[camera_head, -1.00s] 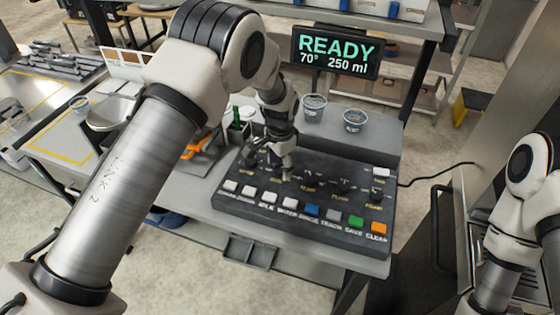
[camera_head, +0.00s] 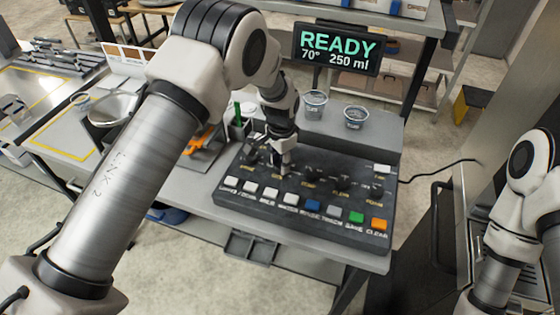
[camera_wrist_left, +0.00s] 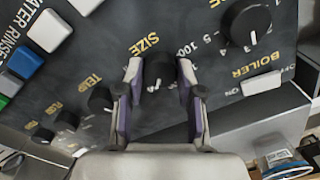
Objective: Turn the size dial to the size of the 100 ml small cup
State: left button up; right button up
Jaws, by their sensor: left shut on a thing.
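The black size dial (camera_wrist_left: 159,68) sits under the gold SIZE label on the dark console, with numbers including 100 printed beside it. My left gripper (camera_wrist_left: 160,73) has one finger on each side of this dial and is shut on it. In the head view my left gripper (camera_head: 282,167) reaches down to the console's dial row and hides the dial there. The display (camera_head: 337,48) reads READY, 70° and 250 ml. Two small cups, one on the left (camera_head: 314,105) and one on the right (camera_head: 354,117), stand behind the console. My right gripper is out of view.
The console (camera_head: 300,195) has a front row of coloured buttons and several other dials, including a large one (camera_wrist_left: 246,23) near the BOILER label. A green bottle (camera_head: 238,115) and an orange object (camera_head: 200,142) are left of the console. A cable runs off to the right.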

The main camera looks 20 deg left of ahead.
pick_arm(q)
jog(key=shift+s+f+n, duration=0.15)
jog(key=shift+f+n, duration=0.1)
jog(key=shift+n, duration=0.15)
jog(key=shift+n+b, duration=0.45)
jog(key=shift+n, duration=0.55)
jog(key=n+b, duration=0.1)
jog(key=n, duration=0.2)
jog(key=shift+n, duration=0.3)
jog(key=n, duration=0.3)
jog(key=shift+n, duration=0.3)
jog(key=n+b, duration=0.1)
jog(key=n, duration=0.2)
jog(key=shift+d+n, duration=0.1)
jog(key=shift+n, duration=0.2)
jog(key=n, duration=0.6)
jog(key=shift+g+b, duration=0.3)
jog(key=shift+b, duration=0.1)
jog(key=n, duration=0.3)
jog(key=shift+n, duration=2.2)
